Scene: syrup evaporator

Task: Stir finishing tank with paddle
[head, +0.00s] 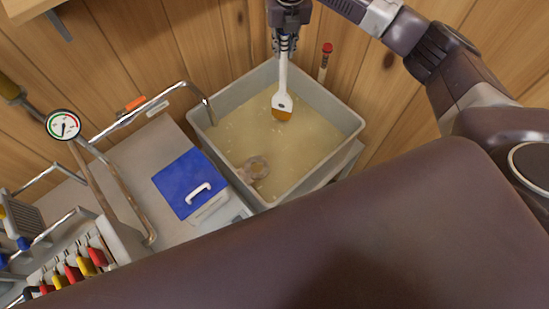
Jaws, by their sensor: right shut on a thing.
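The finishing tank (349,118) is a grey, square, open bin filled with pale, cloudy syrup. My right gripper (285,48) is above the tank's far side and shut on the handle of the paddle (283,100). The paddle is white with an amber lower end and hangs down from the gripper. Its lower end is at the syrup; I cannot tell how deep it reaches. My left gripper is not in the view.
A roundish translucent object (257,168) sits in the syrup at the near-left. A red-capped stick (325,62) stands at the tank's back. A blue-lidded box (183,182), metal pipes and a dial gauge (63,125) are left of it. A wooden wall closes the back.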

